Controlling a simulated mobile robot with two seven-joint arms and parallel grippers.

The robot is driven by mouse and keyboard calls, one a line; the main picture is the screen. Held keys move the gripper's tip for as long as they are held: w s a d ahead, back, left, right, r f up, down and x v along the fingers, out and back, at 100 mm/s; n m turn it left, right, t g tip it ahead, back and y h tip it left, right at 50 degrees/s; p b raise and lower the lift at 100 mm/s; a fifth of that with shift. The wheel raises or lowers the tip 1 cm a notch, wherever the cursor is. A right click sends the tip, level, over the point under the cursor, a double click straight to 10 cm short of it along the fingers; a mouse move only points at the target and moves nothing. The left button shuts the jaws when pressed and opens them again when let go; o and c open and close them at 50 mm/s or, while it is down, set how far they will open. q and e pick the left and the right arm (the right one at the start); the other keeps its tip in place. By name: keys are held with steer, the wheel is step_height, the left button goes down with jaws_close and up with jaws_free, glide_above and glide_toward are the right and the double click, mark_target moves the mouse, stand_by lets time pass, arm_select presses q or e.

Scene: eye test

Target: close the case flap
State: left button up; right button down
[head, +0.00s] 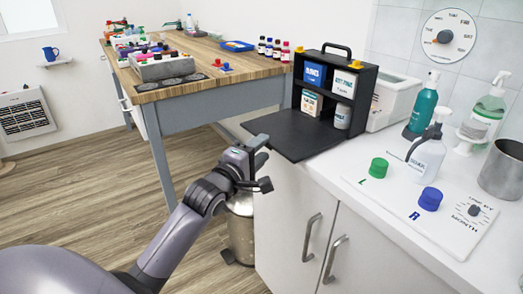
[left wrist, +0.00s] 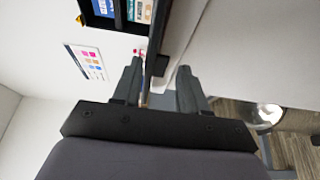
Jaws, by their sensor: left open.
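The black case (head: 337,90) stands upright on the white counter, with small boxes and jars on its two shelves. Its flap (head: 290,135) is down, lying flat in front of the case and reaching past the counter's edge. My left gripper (head: 263,163) is at the flap's near left edge, open, one finger higher than the other. In the left wrist view the flap (left wrist: 165,35) shows edge-on as a dark strip between the two open fingers (left wrist: 158,68). I cannot tell whether either finger touches it. My right gripper is not in view.
On the counter (head: 335,172), a panel with a green knob (head: 378,167) and a blue knob (head: 430,199) lies to the right, near spray bottles (head: 427,155) and a metal cup (head: 503,170). A wooden table (head: 200,78) stands behind left. A metal bin (head: 241,230) is below my gripper.

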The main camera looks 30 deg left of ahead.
arm_select(q)
steer(key=shift+w, duration=0.4)
jaws_close()
steer(key=shift+f, duration=0.15)
steer(key=shift+p, duration=0.4)
